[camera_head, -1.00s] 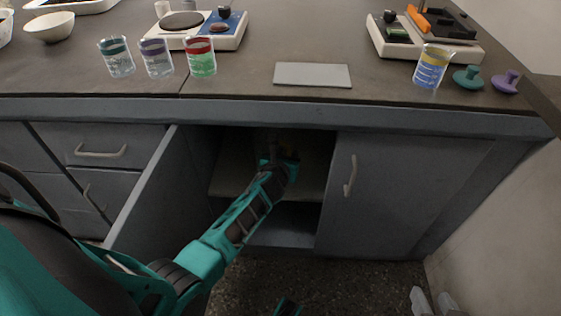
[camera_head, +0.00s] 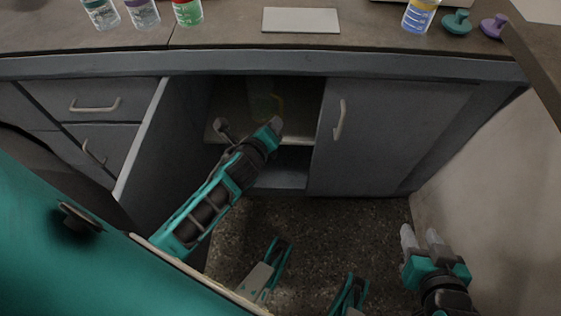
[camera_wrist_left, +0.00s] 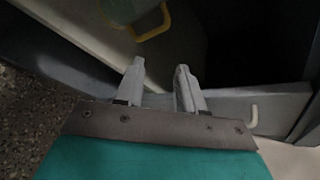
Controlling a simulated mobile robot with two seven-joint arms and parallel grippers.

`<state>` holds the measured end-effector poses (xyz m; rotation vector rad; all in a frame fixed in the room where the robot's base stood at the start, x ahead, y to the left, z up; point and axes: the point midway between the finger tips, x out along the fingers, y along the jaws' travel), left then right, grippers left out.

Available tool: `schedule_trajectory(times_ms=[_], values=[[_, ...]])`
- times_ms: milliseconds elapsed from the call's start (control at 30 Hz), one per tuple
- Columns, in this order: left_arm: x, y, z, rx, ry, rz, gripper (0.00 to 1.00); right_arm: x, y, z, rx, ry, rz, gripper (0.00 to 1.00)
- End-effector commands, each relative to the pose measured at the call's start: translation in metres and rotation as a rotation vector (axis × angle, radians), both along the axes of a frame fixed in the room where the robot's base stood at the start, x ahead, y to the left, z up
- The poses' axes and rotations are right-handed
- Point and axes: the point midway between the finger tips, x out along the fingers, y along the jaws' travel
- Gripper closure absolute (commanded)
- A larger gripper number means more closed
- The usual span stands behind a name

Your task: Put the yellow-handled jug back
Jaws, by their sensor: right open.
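The yellow-handled jug (camera_head: 262,104) stands on the shelf (camera_head: 238,134) inside the open cupboard, dim in the shade. In the left wrist view the clear jug (camera_wrist_left: 122,10) is at the top, with its yellow handle (camera_wrist_left: 156,24) toward my fingers. My left gripper (camera_head: 249,128) is in front of the cupboard opening, apart from the jug. In the wrist view its two fingers (camera_wrist_left: 160,85) are spread with nothing between them. My right gripper (camera_head: 421,237) is open and empty, low at the right over the floor.
The cupboard's left door (camera_head: 165,145) stands open beside my left arm. The right door (camera_head: 385,135) is shut. On the worktop are graduated beakers, a grey plate (camera_head: 301,20), a blue-filled beaker (camera_head: 419,15) and teal and purple knobbed pieces. A wall is at the right.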

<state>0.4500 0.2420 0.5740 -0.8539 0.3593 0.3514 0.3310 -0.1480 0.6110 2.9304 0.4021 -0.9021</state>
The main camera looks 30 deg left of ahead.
Motion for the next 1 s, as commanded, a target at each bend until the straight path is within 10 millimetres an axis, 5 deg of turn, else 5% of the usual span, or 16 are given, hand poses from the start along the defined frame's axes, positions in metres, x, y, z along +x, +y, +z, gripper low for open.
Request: schedule_trajectory(times_ms=[600,800,1000], values=[[-0.098,-0.076,0.029,-1.622,0.087,0.681,0.62,0.001,0.003,0.004,0.013,-0.005,-0.007,0.57],[-0.115,-0.092,0.039,-1.893,0.156,0.846,0.62,0.001,0.003,0.004,0.012,-0.005,-0.006,0.57],[-0.119,-0.096,0.041,-1.951,0.172,0.886,0.62,0.001,0.003,0.004,0.012,-0.004,-0.006,0.57]])
